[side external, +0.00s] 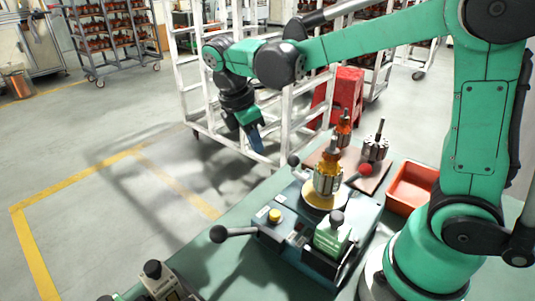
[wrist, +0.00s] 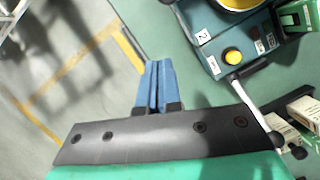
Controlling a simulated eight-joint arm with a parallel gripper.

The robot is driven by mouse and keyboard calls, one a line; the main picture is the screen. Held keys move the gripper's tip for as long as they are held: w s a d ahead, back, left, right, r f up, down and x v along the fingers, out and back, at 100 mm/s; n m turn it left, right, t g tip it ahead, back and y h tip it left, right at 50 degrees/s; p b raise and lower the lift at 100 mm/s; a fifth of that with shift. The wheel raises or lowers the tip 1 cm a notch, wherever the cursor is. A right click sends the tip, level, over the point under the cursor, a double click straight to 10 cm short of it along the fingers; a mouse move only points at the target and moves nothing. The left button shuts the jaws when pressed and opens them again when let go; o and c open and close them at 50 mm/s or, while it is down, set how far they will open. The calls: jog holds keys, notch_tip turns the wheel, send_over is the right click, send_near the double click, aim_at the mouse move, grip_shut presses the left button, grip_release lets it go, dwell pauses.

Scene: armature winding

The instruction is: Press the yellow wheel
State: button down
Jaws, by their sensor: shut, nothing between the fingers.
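The yellow wheel (side external: 325,197) is a flat disc on top of the blue-grey machine (side external: 293,262), with an armature (side external: 327,180) standing upright on it. Part of the wheel's rim also shows at the top edge of the wrist view (wrist: 238,6). A separate small yellow button (side external: 275,216) sits on the machine's corner, and it shows in the wrist view too (wrist: 233,57). My gripper (side external: 258,150) has blue fingers, shut and empty, pointing down beyond the machine's upper left. In the wrist view the fingertips (wrist: 159,64) are left of the machine, apart from wheel and button.
A black-knobbed lever (side external: 230,233) sticks out left of the machine, and a red knob (side external: 365,170) stands near the wheel. More armatures (side external: 375,148) stand on a brown board behind. An orange bin (side external: 411,187) is at right. A white rack (side external: 200,90) stands behind my gripper.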

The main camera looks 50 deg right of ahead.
jog(key=v, duration=0.7)
jog(key=shift+w, duration=0.2)
jog(key=s+f+m+t+y, duration=0.3)
jog(key=s+f+m+t, duration=0.3)
jog(key=m, duration=0.7)
jog(key=s+t, duration=0.1)
jog(key=t, duration=0.1)
jog(key=shift+d+t, duration=0.3)
jog(key=shift+d, duration=0.05)
